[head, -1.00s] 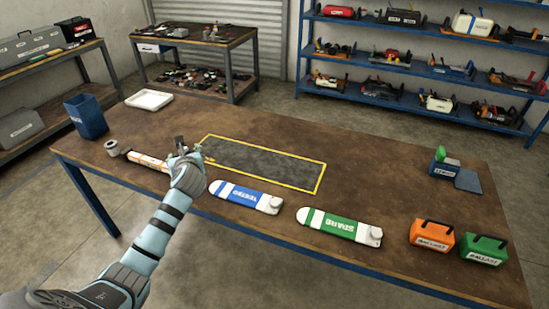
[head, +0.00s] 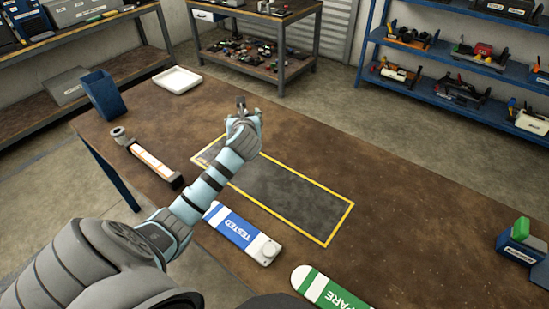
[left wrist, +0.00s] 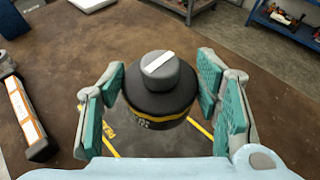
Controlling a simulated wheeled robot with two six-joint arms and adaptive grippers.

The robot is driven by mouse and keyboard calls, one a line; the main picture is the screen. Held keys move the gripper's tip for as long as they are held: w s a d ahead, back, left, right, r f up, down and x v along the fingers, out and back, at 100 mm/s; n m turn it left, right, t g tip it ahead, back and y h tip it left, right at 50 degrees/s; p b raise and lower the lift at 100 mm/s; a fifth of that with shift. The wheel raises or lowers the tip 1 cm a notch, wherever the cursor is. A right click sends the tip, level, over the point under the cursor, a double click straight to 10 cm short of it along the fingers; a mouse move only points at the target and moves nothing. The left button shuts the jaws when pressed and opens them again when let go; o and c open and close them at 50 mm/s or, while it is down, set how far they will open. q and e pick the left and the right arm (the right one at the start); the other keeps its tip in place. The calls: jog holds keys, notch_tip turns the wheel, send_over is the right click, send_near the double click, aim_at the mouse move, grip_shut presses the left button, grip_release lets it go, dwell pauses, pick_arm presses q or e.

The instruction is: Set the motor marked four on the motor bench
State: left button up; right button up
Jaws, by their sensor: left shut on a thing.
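My left gripper (head: 241,103) is above the table near the far-left corner of the yellow-outlined dark mat (head: 285,200). In the left wrist view, its teal-padded fingers stand on either side of a motor (left wrist: 158,90), a dark cylinder with a yellow band and a grey cap with a white stripe. The gripper is shut on it, and the motor looks upright. Its number cannot be read. In the head view the motor is hidden by the hand. My right gripper is not in view. I cannot tell which surface is the motor bench.
An orange-and-white holder (head: 150,160), a grey spool (head: 119,135), a blue bin (head: 102,96) and a white tray (head: 177,80) are at left. A blue TESTED piece (head: 240,236) and a green SPARE piece (head: 330,290) lie in front.

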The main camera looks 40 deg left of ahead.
pick_arm(q)
jog(key=s+b, duration=0.1)
jog(key=b, duration=0.4)
jog(key=shift+s+f, duration=0.15)
jog(key=f+b, duration=0.2)
jog(key=f, duration=0.3)
jog(key=s+f+b, duration=0.1)
jog(key=f+b, duration=0.1)
jog(key=f, duration=0.2)
jog(key=d+f+b, duration=0.1)
jog(key=f+b, duration=0.2)
jog(key=f, duration=0.2)
jog(key=shift+s+f, duration=0.3)
jog(key=shift+f, duration=0.35)
notch_tip(320, 180, down, 4)
jog(key=shift+f+b, duration=0.15)
jog(key=shift+b, duration=0.9)
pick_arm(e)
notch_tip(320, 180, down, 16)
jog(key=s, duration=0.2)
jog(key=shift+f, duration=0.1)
